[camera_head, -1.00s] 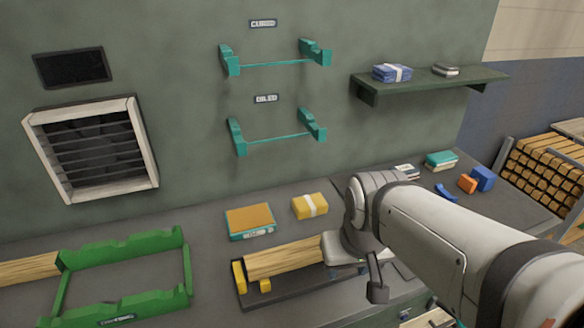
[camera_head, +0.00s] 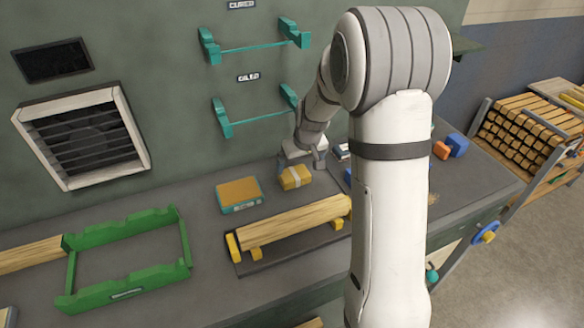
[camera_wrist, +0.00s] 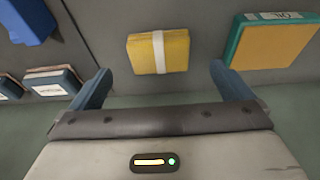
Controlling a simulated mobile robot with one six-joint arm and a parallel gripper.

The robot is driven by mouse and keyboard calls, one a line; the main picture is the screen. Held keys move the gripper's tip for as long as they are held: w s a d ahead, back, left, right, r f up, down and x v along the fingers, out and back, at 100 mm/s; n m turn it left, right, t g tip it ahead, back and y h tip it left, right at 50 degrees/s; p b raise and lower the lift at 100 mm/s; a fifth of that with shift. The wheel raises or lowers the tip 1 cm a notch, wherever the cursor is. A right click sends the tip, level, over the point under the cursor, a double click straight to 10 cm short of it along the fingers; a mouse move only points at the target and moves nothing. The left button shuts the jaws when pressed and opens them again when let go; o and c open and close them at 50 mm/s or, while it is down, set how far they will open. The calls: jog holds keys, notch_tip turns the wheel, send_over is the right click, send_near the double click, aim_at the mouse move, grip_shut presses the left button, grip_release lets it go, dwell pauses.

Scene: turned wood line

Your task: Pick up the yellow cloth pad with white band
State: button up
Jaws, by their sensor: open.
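The yellow cloth pad with white band (camera_head: 296,178) lies on the grey bench, behind the wooden beam. In the wrist view the pad (camera_wrist: 145,54) lies just beyond my gripper, roughly between the lines of its two fingers. My gripper (camera_wrist: 150,82) is open and empty, with one blue-grey finger on each side. In the head view my gripper (camera_head: 301,170) is at the pad, partly hidden by my own arm. I cannot tell the exact height of the fingers above the bench.
A teal-edged box with an orange top (camera_head: 240,195) lies left of the pad; it also shows in the wrist view (camera_wrist: 270,42). A wooden beam (camera_head: 290,222) rests in front. A blue thing (camera_wrist: 25,20) and small boxes (camera_wrist: 52,82) lie on the other side.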

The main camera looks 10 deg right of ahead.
aim_at(295, 174)
jog(key=shift+w+r+p+x, duration=0.15)
jog(key=shift+p+x, duration=0.3)
jog(key=shift+x, duration=1.05)
jog(key=shift+w+p+x, duration=0.3)
jog(key=shift+p+x, duration=0.1)
jog(key=shift+x, duration=1.15)
jog(key=shift+w+r+p+x, duration=0.15)
jog(key=shift+p+x, duration=0.3)
jog(key=shift+x, duration=1.05)
jog(key=shift+f, duration=0.1)
jog(key=shift+c, duration=0.6)
jog(key=c, duration=0.7)
jog(key=shift+w, duration=0.1)
jog(key=shift+r+b, duration=0.55)
jog(key=shift+b, duration=0.05)
jog(key=s+b, duration=0.1)
jog(key=s, duration=0.1)
jog(key=s+d+b, duration=0.1)
jog(key=s, duration=0.2)
jog(key=s+b, duration=0.1)
jog(key=s, duration=0.2)
jog(key=shift+s+d+f, duration=0.1)
jog(key=shift+d, duration=0.2)
notch_tip(295, 174, up, 14)
jog(key=shift+b, duration=0.3)
